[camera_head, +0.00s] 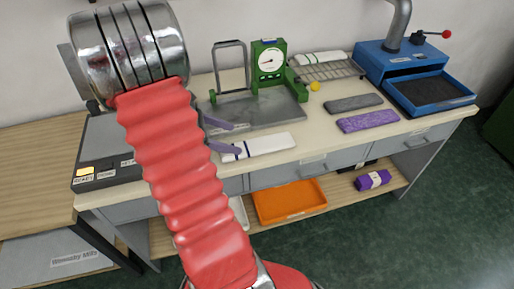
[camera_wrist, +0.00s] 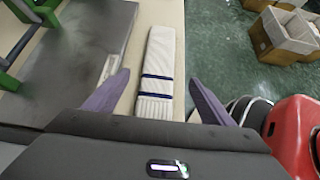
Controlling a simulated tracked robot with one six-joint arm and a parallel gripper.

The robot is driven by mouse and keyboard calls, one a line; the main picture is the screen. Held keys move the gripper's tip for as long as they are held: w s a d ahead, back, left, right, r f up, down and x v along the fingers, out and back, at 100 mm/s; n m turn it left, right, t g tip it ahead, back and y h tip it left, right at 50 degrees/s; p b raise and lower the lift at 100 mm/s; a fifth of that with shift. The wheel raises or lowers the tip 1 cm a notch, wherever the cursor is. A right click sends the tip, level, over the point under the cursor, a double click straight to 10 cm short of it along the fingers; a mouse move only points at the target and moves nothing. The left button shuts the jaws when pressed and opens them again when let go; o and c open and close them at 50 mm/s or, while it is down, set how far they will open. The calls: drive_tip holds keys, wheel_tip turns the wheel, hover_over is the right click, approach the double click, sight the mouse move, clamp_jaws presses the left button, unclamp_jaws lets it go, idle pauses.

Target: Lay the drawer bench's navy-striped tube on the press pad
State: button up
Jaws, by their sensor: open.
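The white tube with navy stripes (camera_head: 266,144) lies flat near the front edge of the drawer bench (camera_head: 330,151). In the wrist view the tube (camera_wrist: 161,62) runs away from me, its two navy bands at the near end. My gripper (camera_head: 234,137) is open, with purple fingers. In the wrist view its fingertips (camera_wrist: 160,77) are spread to either side of the tube; I cannot tell how far above it they are. A dark pad (camera_head: 428,89), perhaps the press pad, lies in the blue tray of a blue press (camera_head: 385,57) at the back right.
A green gauge stand (camera_head: 268,62) on a grey plate (camera_head: 262,108) stands behind the tube. Grey (camera_head: 354,103) and purple (camera_head: 369,121) knitted pieces lie to the right. Another striped white tube (camera_head: 318,57) is on a wire rack (camera_head: 330,71). An orange tray (camera_head: 290,201) sits below.

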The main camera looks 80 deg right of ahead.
sight(256, 145)
drive_tip(key=shift+x, duration=2.35)
drive_tip(key=shift+s, duration=0.1)
drive_tip(key=shift+x, duration=2.6)
drive_tip(key=shift+d, duration=0.1)
drive_tip(key=shift+c, duration=0.7)
drive_tip(key=c, duration=1)
drive_tip(key=shift+r, duration=0.1)
wheel_tip(256, 145, up, 10)
